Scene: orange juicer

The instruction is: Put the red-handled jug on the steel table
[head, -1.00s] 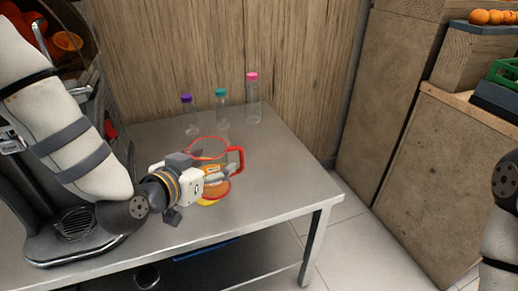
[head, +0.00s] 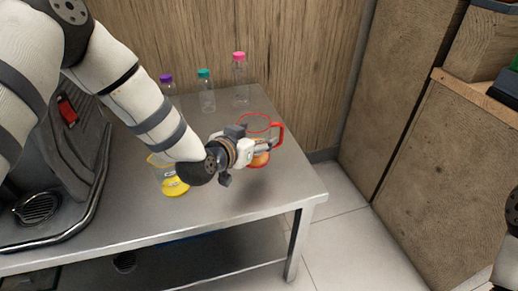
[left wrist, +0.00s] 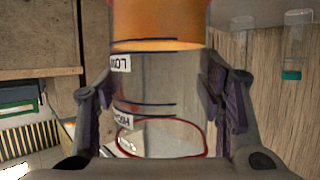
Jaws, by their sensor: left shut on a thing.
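The red-handled jug (head: 258,121) is clear, with a red rim, a red handle on its right side and orange juice low inside. My left gripper (head: 263,147) is shut around its side, and the jug looks upright. The left wrist view shows the jug (left wrist: 160,85) between both fingers, with the juice at the top of the picture and the red rim at the bottom. The jug is over the right part of the steel table (head: 225,207). A dark shadow below suggests a small gap, but contact cannot be told for sure. My right gripper is out of view.
A yellow-rimmed jug (head: 174,186) with yellow juice stands left of the held jug, partly behind my left arm. Bottles with purple (head: 166,78), teal (head: 204,73) and pink (head: 239,56) caps stand at the back. The juicer (head: 65,180) is at left. The table's front right is bare.

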